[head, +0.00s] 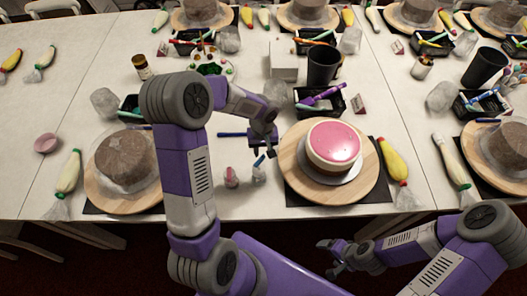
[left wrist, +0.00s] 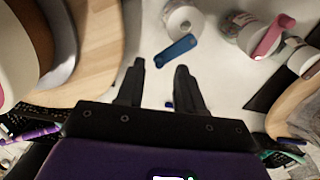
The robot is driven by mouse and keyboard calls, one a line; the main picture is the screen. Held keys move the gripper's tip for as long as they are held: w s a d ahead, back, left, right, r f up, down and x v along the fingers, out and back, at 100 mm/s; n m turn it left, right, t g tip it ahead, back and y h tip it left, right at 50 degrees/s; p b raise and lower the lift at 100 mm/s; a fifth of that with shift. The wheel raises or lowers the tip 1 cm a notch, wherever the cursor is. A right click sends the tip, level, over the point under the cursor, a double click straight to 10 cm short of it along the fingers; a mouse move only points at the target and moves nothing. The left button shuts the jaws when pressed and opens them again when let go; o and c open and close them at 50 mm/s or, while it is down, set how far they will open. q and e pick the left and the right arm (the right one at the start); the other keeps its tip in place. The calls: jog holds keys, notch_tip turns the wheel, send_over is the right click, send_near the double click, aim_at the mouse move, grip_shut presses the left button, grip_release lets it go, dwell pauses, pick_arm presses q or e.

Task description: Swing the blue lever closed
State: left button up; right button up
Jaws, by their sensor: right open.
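The blue lever (left wrist: 176,51) sticks out from a small white bottle (left wrist: 183,18) in the left wrist view. Its near end lies in the picture between the tips of my left gripper (left wrist: 160,66); I cannot tell whether they touch. In the head view the blue lever (head: 259,160) shows small on top of its bottle (head: 258,174), just below my left gripper (head: 263,151). The left fingers are apart with nothing held. My right gripper (head: 328,256) is open and empty, low in front of the table edge.
A second small bottle with a red lever (head: 231,177) stands just left. A pink-topped cake (head: 333,143) on a wooden turntable (head: 300,180) is close on the right. A brown cake (head: 126,158) stands left. A black tray (head: 320,108) and black cup (head: 323,67) are behind.

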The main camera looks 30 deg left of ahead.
pick_arm(q)
jog(key=shift+f, duration=0.7)
grip_shut()
jog(key=shift+d, duration=0.15)
jog(key=s+d+m, duration=0.1)
jog(key=s+m, duration=0.1)
jog(key=m, duration=0.7)
jog(key=s+d+m+p, duration=0.1)
jog(key=s+d+m, duration=0.1)
jog(key=m, duration=0.8)
jog(key=shift+s+d, duration=0.3)
jog(key=shift+s, duration=0.45)
jog(key=shift+p, duration=0.3)
